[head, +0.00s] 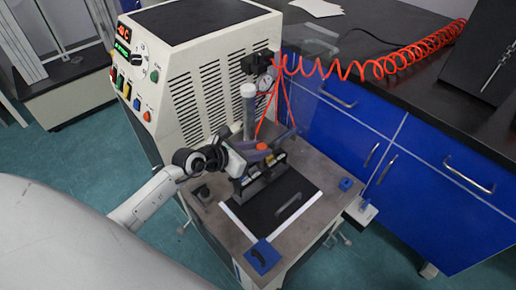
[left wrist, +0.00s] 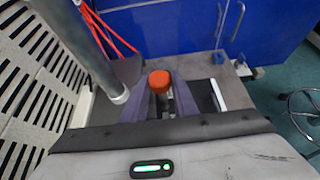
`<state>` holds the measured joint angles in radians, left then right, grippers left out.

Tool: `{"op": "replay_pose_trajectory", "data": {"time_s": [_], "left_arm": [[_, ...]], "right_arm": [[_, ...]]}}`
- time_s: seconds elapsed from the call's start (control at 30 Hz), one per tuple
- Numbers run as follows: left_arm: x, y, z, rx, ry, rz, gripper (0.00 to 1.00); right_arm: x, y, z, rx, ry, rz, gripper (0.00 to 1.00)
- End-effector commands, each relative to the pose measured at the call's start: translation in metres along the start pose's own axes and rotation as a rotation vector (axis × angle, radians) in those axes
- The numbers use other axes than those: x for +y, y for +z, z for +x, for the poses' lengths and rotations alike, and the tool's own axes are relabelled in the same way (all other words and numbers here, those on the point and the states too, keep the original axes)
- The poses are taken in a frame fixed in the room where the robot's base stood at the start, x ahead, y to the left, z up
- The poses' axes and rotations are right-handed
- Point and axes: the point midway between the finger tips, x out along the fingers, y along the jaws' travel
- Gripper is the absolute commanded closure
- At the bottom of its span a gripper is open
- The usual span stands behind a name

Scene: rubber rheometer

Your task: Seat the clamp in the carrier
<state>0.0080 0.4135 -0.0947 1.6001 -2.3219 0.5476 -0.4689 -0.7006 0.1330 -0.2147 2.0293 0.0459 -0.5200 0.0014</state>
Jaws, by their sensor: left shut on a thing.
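The clamp, as far as I can tell, is the part with the round orange top (head: 262,146); its orange top also shows in the left wrist view (left wrist: 159,80). My left gripper (head: 258,152) is shut on it, with a grey-purple finger on each side in the left wrist view. The lower part of the clamp is mostly hidden by the fingers. What looks like the carrier is a dark slotted rack (head: 250,188) on the machine's table, just below the gripper. I cannot tell whether the clamp touches it. My right gripper is not in view.
A vertical metal column (head: 249,112) stands close behind the gripper, beside the vented machine housing (head: 200,85). A black plate (head: 300,185) with a handle lies right of the rack. Blue blocks (head: 262,257) sit at the table corners. A red coiled hose (head: 390,65) hangs behind.

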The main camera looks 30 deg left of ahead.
Motion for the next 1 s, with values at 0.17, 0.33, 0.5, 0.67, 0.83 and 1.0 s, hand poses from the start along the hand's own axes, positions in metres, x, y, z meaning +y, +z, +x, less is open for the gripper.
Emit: {"op": "replay_pose_trajectory", "data": {"time_s": [0.17,0.33,0.5,0.67,0.83,1.0], "left_arm": [[0.001,-0.002,0.002,-0.005,0.001,0.001,0.96],[0.001,-0.004,0.004,-0.005,0.001,0.001,0.96],[0.001,-0.007,0.005,-0.005,0.001,0.001,0.96],[0.001,-0.01,0.007,-0.005,0.001,0.0,0.96],[0.001,-0.013,0.008,-0.005,0.001,0.0,0.96],[0.001,-0.016,0.01,-0.005,0.001,0.0,0.96]], "right_arm": [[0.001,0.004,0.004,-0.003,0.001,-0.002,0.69],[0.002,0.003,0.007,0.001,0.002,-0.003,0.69],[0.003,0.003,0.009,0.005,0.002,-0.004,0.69],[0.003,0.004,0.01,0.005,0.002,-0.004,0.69],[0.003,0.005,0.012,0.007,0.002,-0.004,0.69],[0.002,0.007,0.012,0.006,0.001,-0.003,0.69]]}}
